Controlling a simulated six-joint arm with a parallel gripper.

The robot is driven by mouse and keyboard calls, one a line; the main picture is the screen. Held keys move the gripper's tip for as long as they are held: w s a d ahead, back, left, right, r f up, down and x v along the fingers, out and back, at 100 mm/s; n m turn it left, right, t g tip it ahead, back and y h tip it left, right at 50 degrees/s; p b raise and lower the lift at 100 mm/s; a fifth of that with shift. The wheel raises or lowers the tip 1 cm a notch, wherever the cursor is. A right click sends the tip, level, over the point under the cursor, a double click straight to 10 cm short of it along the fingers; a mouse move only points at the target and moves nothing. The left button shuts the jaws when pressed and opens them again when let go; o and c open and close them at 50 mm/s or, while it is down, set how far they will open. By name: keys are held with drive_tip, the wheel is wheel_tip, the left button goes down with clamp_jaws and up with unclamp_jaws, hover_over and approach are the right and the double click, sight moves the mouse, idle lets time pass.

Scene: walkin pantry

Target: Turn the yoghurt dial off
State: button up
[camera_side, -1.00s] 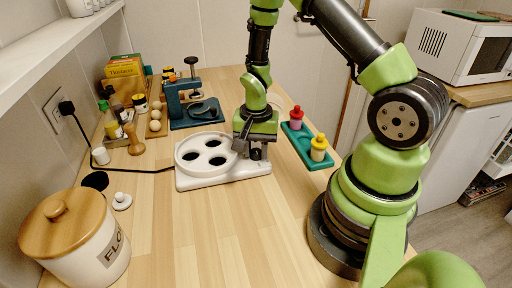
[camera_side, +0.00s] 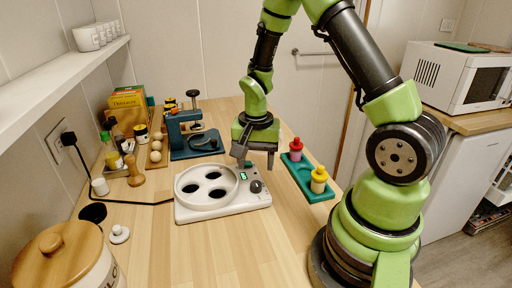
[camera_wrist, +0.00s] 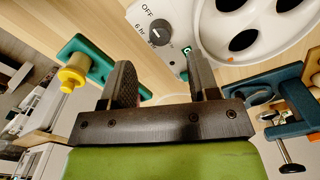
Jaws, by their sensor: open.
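The white yoghurt maker (camera_side: 222,207) stands on the wooden counter, with several round dark openings in its top. Its dark dial (camera_side: 256,186) is at the right end of its panel, beside a small green display (camera_side: 249,170). In the wrist view the dial (camera_wrist: 159,37) shows near the printed words OFF and 6 hr; its exact pointer setting is hard to read. My gripper (camera_side: 258,157) is open and empty, above and behind the dial, apart from it. In the wrist view both fingers of my gripper (camera_wrist: 163,75) are spread, with the dial beyond them.
A flour canister (camera_side: 66,262) is front left.

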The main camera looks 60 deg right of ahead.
drive_tip(key=shift+r, duration=1.95)
wheel_tip(320, 180, up, 11)
drive_tip(key=n+t, duration=0.3)
drive_tip(key=n, duration=0.1)
hover_over(256, 183)
drive_tip(key=s+a, duration=0.3)
drive_tip(key=a, duration=0.2)
drive_tip(key=s+a+r+n+t+y, duration=0.2)
drive_tip(key=s+a+r+n+t, duration=0.2)
drive_tip(key=s+a+r+n, duration=0.1)
drive_tip(key=s+a+r, duration=0.1)
drive_tip(key=s+r, duration=0.1)
drive_tip(key=s, duration=0.1)
drive_tip(key=shift+s+n, duration=0.2)
drive_tip(key=shift+n, duration=0.1)
